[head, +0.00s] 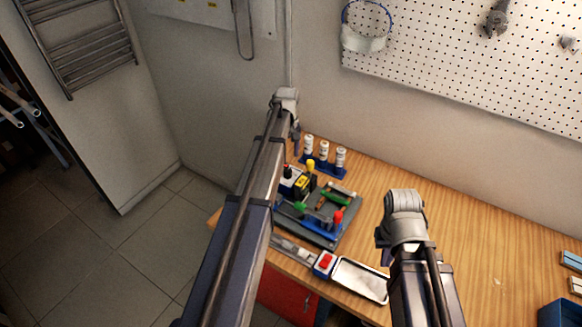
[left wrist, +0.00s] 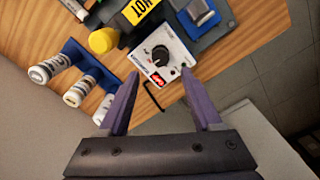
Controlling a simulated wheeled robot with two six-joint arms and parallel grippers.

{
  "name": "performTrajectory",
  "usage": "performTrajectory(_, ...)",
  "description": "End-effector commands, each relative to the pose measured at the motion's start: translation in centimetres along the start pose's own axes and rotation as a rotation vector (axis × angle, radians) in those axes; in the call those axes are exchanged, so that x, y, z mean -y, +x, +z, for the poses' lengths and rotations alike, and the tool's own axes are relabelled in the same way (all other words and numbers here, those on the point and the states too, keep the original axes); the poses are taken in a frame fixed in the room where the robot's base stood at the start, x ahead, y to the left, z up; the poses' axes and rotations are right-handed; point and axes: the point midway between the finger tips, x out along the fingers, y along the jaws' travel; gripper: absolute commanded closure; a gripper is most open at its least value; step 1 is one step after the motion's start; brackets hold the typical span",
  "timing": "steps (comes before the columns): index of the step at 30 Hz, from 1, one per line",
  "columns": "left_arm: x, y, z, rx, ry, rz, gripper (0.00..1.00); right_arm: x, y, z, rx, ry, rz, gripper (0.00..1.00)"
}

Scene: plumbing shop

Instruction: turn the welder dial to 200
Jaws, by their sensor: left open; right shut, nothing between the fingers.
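The welder's control box (left wrist: 160,55) is a small white box with a round black dial (left wrist: 160,53), seen in the left wrist view. The dial has a pale pointer mark; the scale numbers are too small to read. In the head view the box (head: 291,171) is partly hidden by my left arm. My left gripper (left wrist: 159,73) is open, its purple fingers on either side of the box's near edge, with nothing between them on the dial. It also shows in the head view (head: 296,141). My right gripper (head: 382,241) is shut and empty above the bench.
A black and yellow HOT-labelled tool (left wrist: 140,12) and a yellow cap (left wrist: 103,40) stand beside the box. A blue rack (left wrist: 92,62) holds white bottles. A white tray (head: 360,280) lies at the bench front.

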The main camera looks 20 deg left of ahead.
Motion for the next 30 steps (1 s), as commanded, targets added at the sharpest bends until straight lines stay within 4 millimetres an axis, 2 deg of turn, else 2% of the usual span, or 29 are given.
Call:
performTrajectory(18, -0.1, 7.0, 0.0, 0.0, 0.003, 0.0, 0.34, 0.6, 7.0, -0.4, 0.0, -0.01, 0.002, 1.0)
performTrajectory(30, 0.0, 7.4, 0.1, 0.0, 0.003, 0.0, 0.34, 0.7, 7.3, -0.4, 0.0, -0.009, 0.002, 1.0)
